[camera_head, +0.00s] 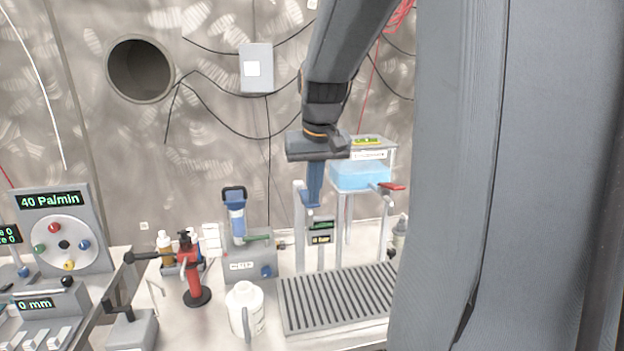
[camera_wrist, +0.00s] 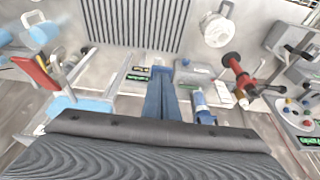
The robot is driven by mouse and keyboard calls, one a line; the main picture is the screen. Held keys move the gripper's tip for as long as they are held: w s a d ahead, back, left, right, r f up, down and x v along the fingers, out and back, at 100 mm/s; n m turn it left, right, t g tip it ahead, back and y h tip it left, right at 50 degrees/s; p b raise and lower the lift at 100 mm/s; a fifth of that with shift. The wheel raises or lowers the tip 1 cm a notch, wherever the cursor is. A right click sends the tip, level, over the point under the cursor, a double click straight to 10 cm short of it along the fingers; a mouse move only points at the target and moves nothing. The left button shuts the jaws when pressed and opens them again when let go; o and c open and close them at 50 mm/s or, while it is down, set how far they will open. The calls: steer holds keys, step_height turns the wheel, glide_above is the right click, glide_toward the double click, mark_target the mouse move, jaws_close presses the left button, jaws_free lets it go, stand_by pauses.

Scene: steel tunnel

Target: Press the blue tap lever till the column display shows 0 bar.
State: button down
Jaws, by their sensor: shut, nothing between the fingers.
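My gripper (camera_head: 313,203) points straight down over the column, its two blue-grey fingers shut together with nothing between them. The fingers also show in the wrist view (camera_wrist: 162,78). The column display (camera_head: 320,232) sits just below the fingertips, with a green line above a yellow line. It also shows in the wrist view (camera_wrist: 140,74), upside down. The lettering is too small to read surely. The blue tap lever cannot be told apart from the blue fingertips, which cover that spot; I cannot tell whether they touch it.
A red lever (camera_head: 392,186) sticks out beside the blue water tank (camera_head: 360,177) at right. A slatted grate (camera_head: 340,299) lies in front of the column. A white jug (camera_head: 245,308) stands left of it.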

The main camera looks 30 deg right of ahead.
steer(key=shift+r, duration=0.15)
steer(key=shift+r+p, duration=0.65)
steer(key=shift+p, duration=0.15)
steer(key=shift+r+p, duration=0.4)
steer(key=shift+r, duration=0.05)
steer(key=r+p, duration=0.1)
steer(key=r, duration=0.1)
steer(key=r+p, duration=0.1)
steer(key=p, duration=0.1)
steer(key=shift+w+d+r, duration=0.1)
steer(key=shift+w+r, duration=0.25)
steer(key=d+b+v, duration=0.1)
steer(key=b+v, duration=0.2)
steer(key=v, duration=0.6)
steer(key=shift+w+a+r, duration=0.25)
steer(key=shift+a, duration=0.2)
steer(key=shift+f, duration=0.15)
stand_by(0.7)
